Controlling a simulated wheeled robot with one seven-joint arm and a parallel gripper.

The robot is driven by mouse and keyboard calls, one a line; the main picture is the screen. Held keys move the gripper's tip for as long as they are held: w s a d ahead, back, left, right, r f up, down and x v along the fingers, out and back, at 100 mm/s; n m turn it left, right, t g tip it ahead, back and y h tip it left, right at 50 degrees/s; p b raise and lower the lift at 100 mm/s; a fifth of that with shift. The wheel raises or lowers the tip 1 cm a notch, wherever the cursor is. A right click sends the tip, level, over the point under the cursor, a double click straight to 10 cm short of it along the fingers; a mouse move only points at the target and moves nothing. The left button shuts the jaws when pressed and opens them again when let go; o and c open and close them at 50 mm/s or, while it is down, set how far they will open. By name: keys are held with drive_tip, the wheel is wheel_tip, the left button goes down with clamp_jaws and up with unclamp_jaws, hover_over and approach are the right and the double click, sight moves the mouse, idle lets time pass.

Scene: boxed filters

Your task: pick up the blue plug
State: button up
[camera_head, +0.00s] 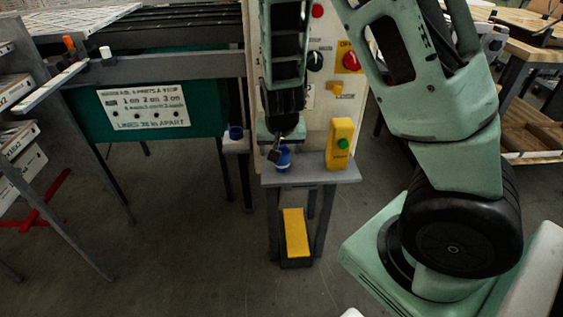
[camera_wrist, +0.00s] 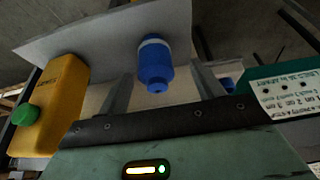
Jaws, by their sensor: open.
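The blue plug (camera_head: 284,158), with a pale band around it, stands on the small grey stand (camera_head: 335,172) beside the panel. It also shows in the wrist view (camera_wrist: 155,65), near the middle, between my two fingers. My gripper (camera_head: 276,150) is above and around the plug's near side in the head view, and partly hides it. In the wrist view my gripper (camera_wrist: 161,82) is open, with a finger on each side of the plug and gaps between. I cannot tell how deep the fingers reach along the plug.
A yellow box with a green button (camera_head: 340,143) stands on the same stand, right of the plug. A second blue piece (camera_head: 236,132) sits on a ledge to the left. The panel (camera_head: 330,70) with knobs rises close behind. A yellow pedal (camera_head: 295,233) is below the stand.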

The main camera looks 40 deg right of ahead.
sight(282, 156)
drive_tip(key=x, duration=0.2)
drive_tip(key=b+x, duration=0.1)
drive_tip(key=x, duration=0.1)
drive_tip(key=shift+s+d, duration=0.15)
drive_tip(key=shift+d, duration=0.15)
drive_tip(key=shift+w+d+f+b, duration=0.15)
drive_tip(key=shift+w+f+b, duration=0.15)
drive_tip(key=shift+f, duration=0.25)
drive_tip(key=c, duration=1.1)
